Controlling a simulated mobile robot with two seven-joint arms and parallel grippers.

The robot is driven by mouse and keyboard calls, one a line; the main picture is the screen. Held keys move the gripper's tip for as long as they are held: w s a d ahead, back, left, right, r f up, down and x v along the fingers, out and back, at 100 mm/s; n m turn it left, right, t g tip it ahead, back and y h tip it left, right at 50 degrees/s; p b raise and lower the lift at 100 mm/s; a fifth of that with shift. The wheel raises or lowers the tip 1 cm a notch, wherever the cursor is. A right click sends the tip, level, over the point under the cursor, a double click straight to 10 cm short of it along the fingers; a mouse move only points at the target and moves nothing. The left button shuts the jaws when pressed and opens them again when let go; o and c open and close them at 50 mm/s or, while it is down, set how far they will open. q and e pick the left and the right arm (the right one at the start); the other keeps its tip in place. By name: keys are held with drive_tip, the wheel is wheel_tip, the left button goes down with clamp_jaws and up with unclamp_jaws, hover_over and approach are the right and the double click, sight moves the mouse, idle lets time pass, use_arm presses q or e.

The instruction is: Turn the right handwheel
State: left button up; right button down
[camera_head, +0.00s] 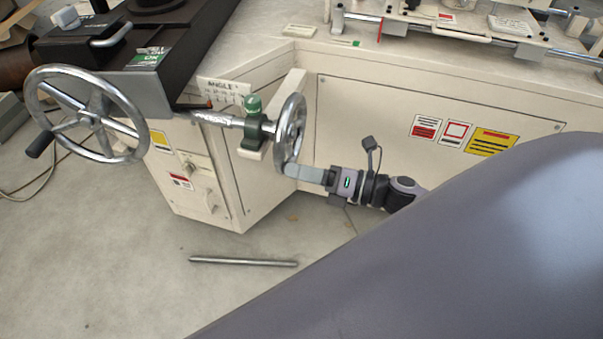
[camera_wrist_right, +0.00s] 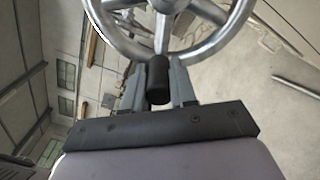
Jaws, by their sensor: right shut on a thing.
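The right handwheel (camera_head: 291,128) is a metal wheel seen nearly edge-on in the head view, on a shaft beside a green-knobbed clamp. In the right wrist view its rim (camera_wrist_right: 213,45) and spokes fill the top. Its black handle (camera_wrist_right: 158,82) stands between the fingers of my right gripper (camera_head: 293,171). The right gripper (camera_wrist_right: 158,77) is shut on this handle at the low side of the wheel. In the head view the handle is hidden by the fingers. My left gripper is not in view.
A larger handwheel (camera_head: 88,113) with a black handle is at the left. The cream machine cabinet (camera_head: 350,120) stands close behind the right handwheel. A metal rod (camera_head: 243,261) lies on the open floor (camera_head: 120,270). A large grey-purple part of my body covers the lower right.

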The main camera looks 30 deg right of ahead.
drive_tip(key=shift+f, duration=0.15)
idle(0.3)
drive_tip(key=c, duration=0.9)
unclamp_jaws()
drive_tip(key=v, duration=0.7)
drive_tip(key=shift+d, duration=0.1)
